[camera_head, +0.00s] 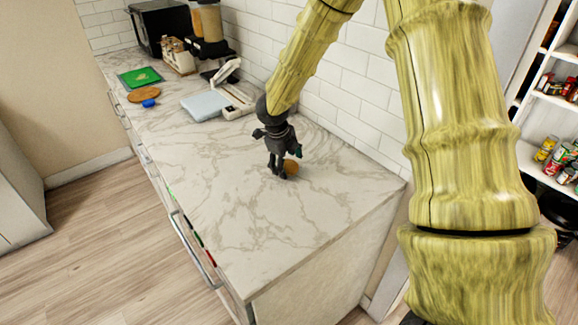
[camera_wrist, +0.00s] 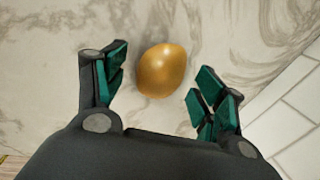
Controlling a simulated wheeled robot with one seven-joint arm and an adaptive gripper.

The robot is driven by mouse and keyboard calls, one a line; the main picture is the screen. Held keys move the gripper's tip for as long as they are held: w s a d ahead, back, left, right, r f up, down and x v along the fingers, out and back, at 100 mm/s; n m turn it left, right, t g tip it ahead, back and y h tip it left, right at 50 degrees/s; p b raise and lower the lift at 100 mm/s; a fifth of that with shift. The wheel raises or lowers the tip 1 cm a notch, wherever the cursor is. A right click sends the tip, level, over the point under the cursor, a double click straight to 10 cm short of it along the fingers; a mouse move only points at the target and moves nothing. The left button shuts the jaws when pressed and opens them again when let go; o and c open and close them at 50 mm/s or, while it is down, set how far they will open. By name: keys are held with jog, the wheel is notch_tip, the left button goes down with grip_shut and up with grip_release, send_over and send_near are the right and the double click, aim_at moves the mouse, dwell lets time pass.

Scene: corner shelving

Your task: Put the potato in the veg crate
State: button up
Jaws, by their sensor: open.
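The potato (camera_head: 291,167) is a golden-brown lump on the marble countertop, partly hidden by my gripper in the head view. My gripper (camera_head: 280,173) points down at the counter right by it. In the wrist view the potato (camera_wrist: 163,70) lies between and a little beyond the two fingers of my open gripper (camera_wrist: 160,84). I cannot make out a veg crate in either view.
The marble counter (camera_head: 225,215) is clear in front, with a tiled wall (camera_head: 345,95) close behind the gripper. A scale (camera_head: 207,104), green board (camera_head: 140,77), brown round board (camera_head: 143,95) and blue item (camera_head: 149,103) lie farther back. Shelves with cans (camera_head: 562,152) stand right.

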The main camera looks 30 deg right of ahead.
jog(key=shift+w+d+f, duration=0.1)
jog(key=shift+w+f, duration=0.1)
jog(key=shift+f, duration=0.35)
jog(key=shift+d+f, duration=0.1)
jog(key=shift+f, duration=0.1)
jog(key=shift+s+d, duration=0.1)
jog(key=shift+s, duration=0.05)
jog(key=shift+c, duration=0.4)
jog(key=c, duration=1.2)
jog(key=shift+o, duration=0.2)
